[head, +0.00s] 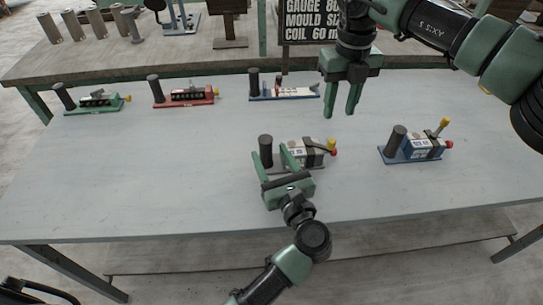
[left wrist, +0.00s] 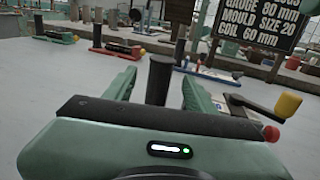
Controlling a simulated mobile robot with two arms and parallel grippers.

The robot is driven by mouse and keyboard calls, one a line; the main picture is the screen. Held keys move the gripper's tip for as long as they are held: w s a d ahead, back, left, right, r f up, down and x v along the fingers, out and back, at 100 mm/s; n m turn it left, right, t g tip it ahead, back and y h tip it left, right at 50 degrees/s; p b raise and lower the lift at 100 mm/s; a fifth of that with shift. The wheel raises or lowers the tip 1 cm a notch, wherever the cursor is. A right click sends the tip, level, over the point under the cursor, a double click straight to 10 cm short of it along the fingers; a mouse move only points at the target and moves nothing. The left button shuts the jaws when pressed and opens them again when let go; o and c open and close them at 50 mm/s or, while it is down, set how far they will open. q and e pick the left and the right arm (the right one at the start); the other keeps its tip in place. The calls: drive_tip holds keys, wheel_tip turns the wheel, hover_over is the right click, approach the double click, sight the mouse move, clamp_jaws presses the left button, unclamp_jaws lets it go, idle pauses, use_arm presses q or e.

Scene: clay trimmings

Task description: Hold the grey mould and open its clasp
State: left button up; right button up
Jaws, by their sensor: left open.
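The grey mould (head: 312,157) sits near the middle of the table, with a dark upright post (head: 265,146) at its left end. Its clasp lever lies low over the right end, with a yellow knob (head: 331,143) and a red ball (head: 334,152) beside it. My left gripper (head: 274,157) is open at the mould's left end. In the left wrist view the post (left wrist: 159,82) stands between its spread fingers, with gaps on both sides. The gripper hides part of the mould. My right gripper (head: 340,112) is open and empty, pointing down behind the mould.
A blue mould (head: 423,148) with a raised yellow-knobbed lever stands at the right. Green (head: 98,101), red (head: 190,96) and blue-based (head: 290,91) moulds line the back edge. A sign (head: 312,22) stands behind. The table's left and front are clear.

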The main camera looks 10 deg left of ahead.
sight(261, 137)
use_arm(q)
drive_tip(key=x, duration=0.7)
drive_tip(key=shift+w+a, duration=0.2)
drive_tip(key=shift+w, duration=0.1)
drive_tip(key=shift+c, duration=0.4)
clamp_jaws()
idle(0.7)
